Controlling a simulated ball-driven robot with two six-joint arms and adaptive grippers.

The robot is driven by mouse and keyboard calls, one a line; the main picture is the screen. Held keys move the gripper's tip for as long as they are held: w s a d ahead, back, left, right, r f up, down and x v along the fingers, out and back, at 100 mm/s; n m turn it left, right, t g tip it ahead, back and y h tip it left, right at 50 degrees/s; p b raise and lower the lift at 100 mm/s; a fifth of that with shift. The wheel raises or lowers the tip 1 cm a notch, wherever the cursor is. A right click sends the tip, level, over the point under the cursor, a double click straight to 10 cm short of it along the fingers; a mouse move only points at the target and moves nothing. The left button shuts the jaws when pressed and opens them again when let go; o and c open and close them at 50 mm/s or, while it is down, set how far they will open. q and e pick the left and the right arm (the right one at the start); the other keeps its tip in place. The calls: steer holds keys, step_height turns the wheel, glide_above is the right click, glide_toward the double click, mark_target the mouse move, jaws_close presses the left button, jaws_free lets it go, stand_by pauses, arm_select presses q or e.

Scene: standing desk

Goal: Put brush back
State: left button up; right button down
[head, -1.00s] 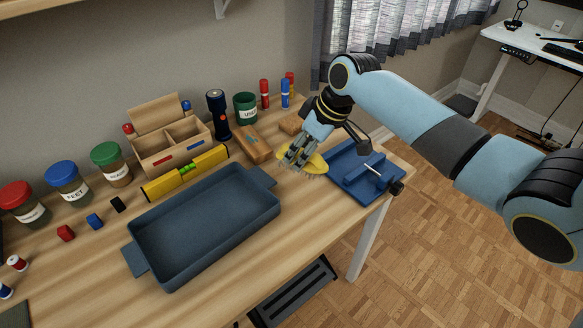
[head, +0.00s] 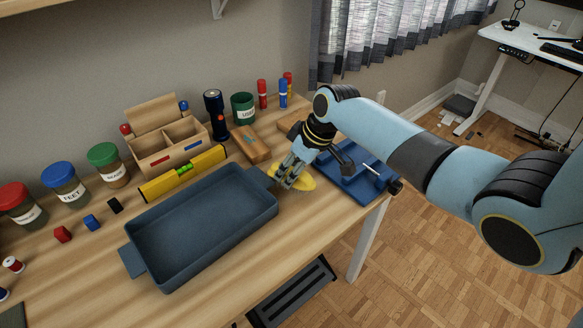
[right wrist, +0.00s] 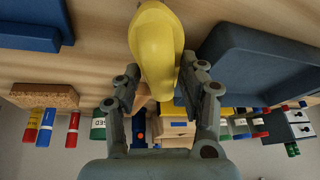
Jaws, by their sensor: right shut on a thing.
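The yellow brush (head: 305,184) is in my right gripper (head: 286,178), at the right end of the blue-grey tray, over the table. In the right wrist view the yellow brush (right wrist: 157,42) sits between the two fingers of the right gripper (right wrist: 160,82), which are shut on it. Its bristles are hidden or too small to make out now. I cannot tell whether the brush touches the table. My left gripper is not in view.
The empty blue-grey tray (head: 205,228) is just left of the brush, and a blue vise-like fixture (head: 357,178) is to its right. Bare table lies in front.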

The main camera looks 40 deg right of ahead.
steer(key=shift+f, duration=0.3)
steer(key=c, duration=0.7)
jaws_free()
steer(key=shift+c, duration=0.2)
steer(key=p+v, duration=0.1)
steer(key=v, duration=1.2)
steer(key=shift+w+a+r+p, duration=0.15)
steer(key=shift+a+r+p, duration=0.05)
steer(key=shift+p, duration=0.2)
